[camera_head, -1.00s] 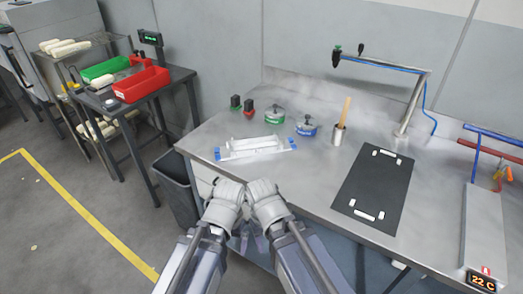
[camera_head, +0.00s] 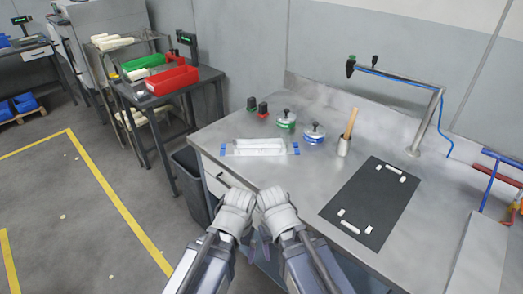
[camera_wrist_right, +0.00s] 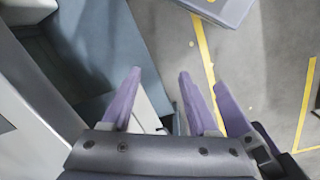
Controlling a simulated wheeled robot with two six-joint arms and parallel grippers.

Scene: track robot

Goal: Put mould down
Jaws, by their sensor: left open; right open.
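A white, long block with blue ends (camera_head: 260,147), which looks like the mould, lies on the near left part of the steel table (camera_head: 300,178). Nothing holds it. My left gripper (camera_head: 246,238) and right gripper (camera_head: 264,248) hang side by side in front of the table's front edge, apart from the block. Their fingers are mostly hidden below the wrists in the head view. In the right wrist view the right gripper's purple fingers (camera_wrist_right: 158,95) are apart and empty.
Green (camera_head: 286,122) and blue (camera_head: 314,136) round tools and a pot with a wooden handle (camera_head: 344,143) stand behind the block. A jointed post (camera_head: 425,120) stands at the back right. A dark bin (camera_head: 190,180) stands by the table's left side.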

